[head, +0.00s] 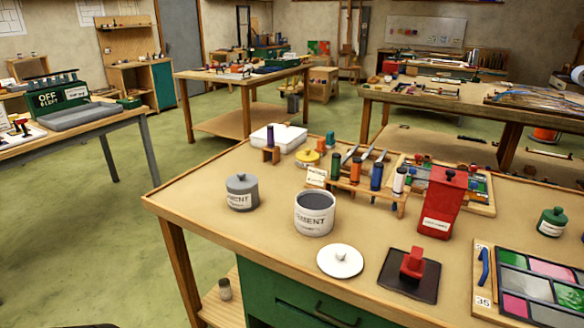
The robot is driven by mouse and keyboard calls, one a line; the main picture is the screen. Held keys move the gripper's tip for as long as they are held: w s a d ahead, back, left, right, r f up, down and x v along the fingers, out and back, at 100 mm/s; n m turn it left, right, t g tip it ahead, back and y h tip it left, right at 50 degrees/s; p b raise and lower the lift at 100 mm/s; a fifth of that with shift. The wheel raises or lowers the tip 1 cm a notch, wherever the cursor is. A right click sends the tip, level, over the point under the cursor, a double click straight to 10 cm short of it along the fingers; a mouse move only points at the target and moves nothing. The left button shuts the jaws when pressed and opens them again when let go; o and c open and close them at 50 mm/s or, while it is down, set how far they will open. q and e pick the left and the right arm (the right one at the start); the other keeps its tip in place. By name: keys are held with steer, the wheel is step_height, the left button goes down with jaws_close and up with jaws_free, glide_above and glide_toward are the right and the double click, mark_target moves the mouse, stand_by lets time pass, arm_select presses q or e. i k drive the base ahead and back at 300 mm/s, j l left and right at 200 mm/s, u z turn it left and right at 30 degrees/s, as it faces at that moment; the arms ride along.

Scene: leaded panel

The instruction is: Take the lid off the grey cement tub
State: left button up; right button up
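A small grey tub (241,200) with a white label ending in "MENT" stands upright near the left end of the front workbench. Its grey lid (241,181), with a round knob on top, sits on it. To its right stands a larger white tub (314,222) labelled as cement, open and filled with grey material. A white round lid with a knob (340,261) lies flat on the bench in front of the white tub, apart from it. Neither of my grippers shows in the head view.
The bench (195,195) is clear around the grey tub's left side. Behind are a white tray (290,137), a yellow-lidded pot (307,158) and a wooden tool rack (365,190). To the right are a red canister (442,205), a red-handled block on a dark pad (411,265) and a coloured glass panel (540,285).

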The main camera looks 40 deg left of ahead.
mark_target(242, 181)
steer(key=u, duration=1.75)
